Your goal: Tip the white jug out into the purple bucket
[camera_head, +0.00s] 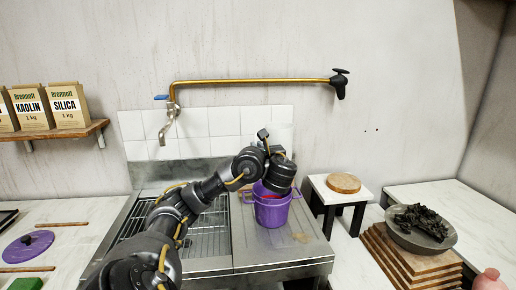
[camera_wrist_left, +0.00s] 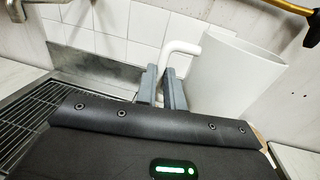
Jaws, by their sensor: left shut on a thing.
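The white jug (camera_wrist_left: 230,80) fills the right of the left wrist view, tilted, with its bent handle (camera_wrist_left: 182,47) towards my gripper. My left gripper (camera_wrist_left: 162,82) is shut on the handle. In the head view the jug is hard to tell from the white tiles, and my left gripper (camera_head: 264,136) is above the bucket. The purple bucket (camera_head: 270,213) stands upright on the metal sink's drainboard, its mouth partly hidden by my wrist. A bit of red shows at its rim. Whether anything is in the jug cannot be seen. My right gripper is not in view.
A brass tap pipe (camera_head: 250,81) runs along the wall above. A grid (camera_head: 205,235) covers the sink left of the bucket. A small stool (camera_head: 340,196) with a wooden disc stands right of it. A grey bowl of dark pieces (camera_head: 421,240) sits on stacked boards.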

